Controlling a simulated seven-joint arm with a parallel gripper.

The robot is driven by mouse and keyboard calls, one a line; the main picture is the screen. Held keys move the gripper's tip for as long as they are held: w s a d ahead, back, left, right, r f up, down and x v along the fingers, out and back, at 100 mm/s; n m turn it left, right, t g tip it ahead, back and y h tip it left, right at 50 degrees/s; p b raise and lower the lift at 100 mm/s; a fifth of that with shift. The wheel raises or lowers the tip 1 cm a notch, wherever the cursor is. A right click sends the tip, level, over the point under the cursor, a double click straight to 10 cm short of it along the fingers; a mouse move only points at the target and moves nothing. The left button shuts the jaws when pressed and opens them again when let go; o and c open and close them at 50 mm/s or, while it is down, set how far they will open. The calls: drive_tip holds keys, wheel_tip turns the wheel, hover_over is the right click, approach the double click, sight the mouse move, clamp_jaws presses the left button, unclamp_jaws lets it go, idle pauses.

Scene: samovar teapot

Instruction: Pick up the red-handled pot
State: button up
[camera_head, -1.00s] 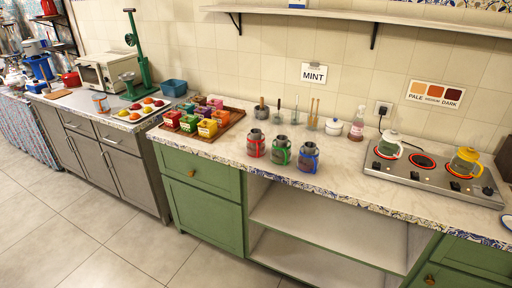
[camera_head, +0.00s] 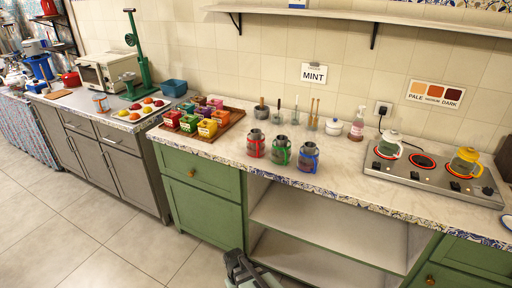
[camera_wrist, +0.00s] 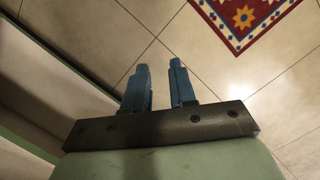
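The red-handled pot (camera_head: 255,144) is a dark metal pot with red parts. It stands upright on the patterned-edge counter, leftmost in a row of three pots in the head view. The green pot (camera_head: 280,153) and the blue pot (camera_head: 308,158) stand to its right. My gripper (camera_wrist: 159,68) shows two blue fingers apart in the wrist view, with nothing between them. In the head view, part of my arm shows at the bottom edge, below the counter and in front of the green cabinet. It is well away from the pots. No pot shows in the wrist view.
A wooden tray (camera_head: 232,115) with several coloured boxes lies left of the pots. A stove (camera_head: 410,182) with two glass teapots stands at the right. Bare counter (camera_head: 345,178) lies between pots and stove. The open shelf (camera_head: 310,222) is empty. A patterned rug (camera_wrist: 240,22) lies on the floor.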

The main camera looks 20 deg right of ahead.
drive_tip(key=w+a+r+n+t+h, duration=0.1)
drive_tip(key=w+r+t, duration=0.1)
drive_tip(key=w+r, duration=0.55)
drive_tip(key=w+a+r+t+h, duration=0.1)
drive_tip(key=w+r, duration=0.3)
drive_tip(key=w, duration=0.7)
drive_tip(key=w+r+m+t+h, duration=0.1)
drive_tip(key=w+r+t+h, duration=0.15)
drive_tip(key=w+r, duration=1.1)
drive_tip(key=m+g+h, duration=0.3)
drive_tip(key=m+h, duration=0.6)
drive_tip(key=m, duration=1.1)
approach(258, 151)
drive_tip(key=shift+y, duration=0.25)
drive_tip(key=x, duration=1)
drive_tip(key=shift+w+d+f, duration=0.2)
drive_tip(key=shift+w+f, duration=0.1)
drive_tip(key=shift+c, duration=0.3)
clamp_jaws()
